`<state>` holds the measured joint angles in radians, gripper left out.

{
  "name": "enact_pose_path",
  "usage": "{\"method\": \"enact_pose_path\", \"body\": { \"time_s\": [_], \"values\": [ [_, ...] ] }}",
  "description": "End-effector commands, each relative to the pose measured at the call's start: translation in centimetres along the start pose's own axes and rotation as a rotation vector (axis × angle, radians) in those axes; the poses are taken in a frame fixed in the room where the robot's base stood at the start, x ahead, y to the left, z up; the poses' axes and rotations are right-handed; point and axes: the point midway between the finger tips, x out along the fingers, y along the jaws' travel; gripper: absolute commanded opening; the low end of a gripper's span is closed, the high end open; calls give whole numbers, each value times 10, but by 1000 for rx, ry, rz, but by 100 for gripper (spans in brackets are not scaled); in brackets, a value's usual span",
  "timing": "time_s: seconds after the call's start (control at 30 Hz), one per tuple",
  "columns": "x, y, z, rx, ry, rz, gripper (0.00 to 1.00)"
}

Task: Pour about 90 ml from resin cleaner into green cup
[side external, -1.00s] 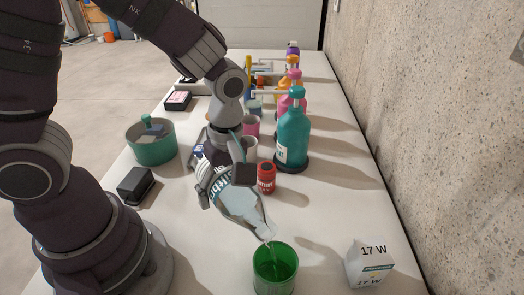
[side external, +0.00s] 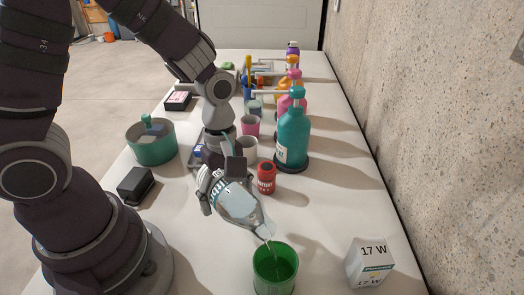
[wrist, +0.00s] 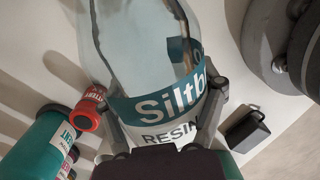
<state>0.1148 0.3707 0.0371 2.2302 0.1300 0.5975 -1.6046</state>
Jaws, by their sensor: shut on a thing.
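My gripper (side external: 220,177) is shut around the body of a clear bottle, the resin cleaner (side external: 238,203). Its teal and white label reads "Siltb..." and "RESIN" in the wrist view (wrist: 165,110), partly covered by the fingers. The bottle is tilted, neck down to the right, with its mouth just above the rim of the green cup (side external: 274,282). A thin clear stream runs from the mouth into the cup. The cup stands upright on the table and holds some liquid; its exact level is hard to read.
A red small bottle (side external: 266,178) stands behind the held bottle, near a teal pump bottle (side external: 292,140). A white "17 W" box (side external: 369,263) stands right of the cup. A black box (side external: 136,186) and green pot (side external: 152,150) are left. Several cups and bottles stand farther back.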

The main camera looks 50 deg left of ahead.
Motion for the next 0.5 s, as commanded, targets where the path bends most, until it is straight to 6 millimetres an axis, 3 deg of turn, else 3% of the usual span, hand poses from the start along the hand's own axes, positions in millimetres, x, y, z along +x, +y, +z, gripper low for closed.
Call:
{"method": "enact_pose_path", "body": {
  "time_s": [0.03,0.1,0.5],
  "values": [
    [15,-2,-5,-23,-110,-6,29],
    [24,0,-6,-4,-209,3,29],
    [30,2,-1,18,-299,11,29]
  ]
}}
